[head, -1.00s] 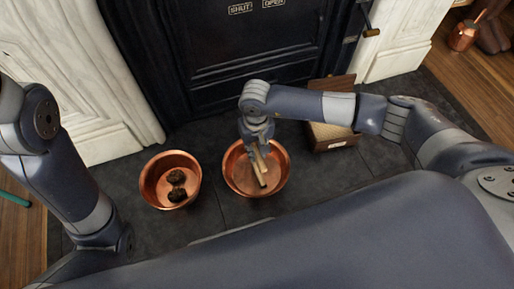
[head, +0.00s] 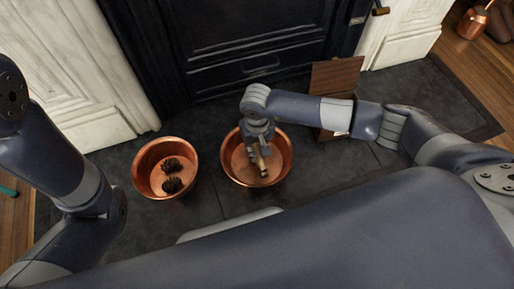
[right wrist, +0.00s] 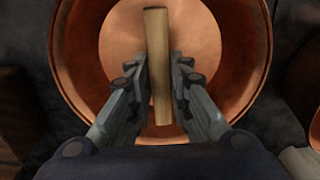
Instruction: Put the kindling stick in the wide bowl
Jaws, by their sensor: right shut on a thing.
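The kindling stick (right wrist: 157,65) is a pale, straight piece of wood between the two fingers of my right gripper (right wrist: 159,90), which is shut on it. In the head view the stick (head: 262,163) points down inside the right-hand copper bowl (head: 284,164), which looks slightly the wider of two. My right gripper (head: 259,143) is over that bowl. I cannot tell whether the stick touches the bowl's floor. My left arm shows at the left, but its gripper is out of view.
A second copper bowl (head: 143,181) with two pine cones (head: 172,175) stands to the left. A brown wooden box (head: 334,80) stands behind my right forearm, partly hidden. A black stove door (head: 260,40) is at the back. The dark hearth between the bowls is clear.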

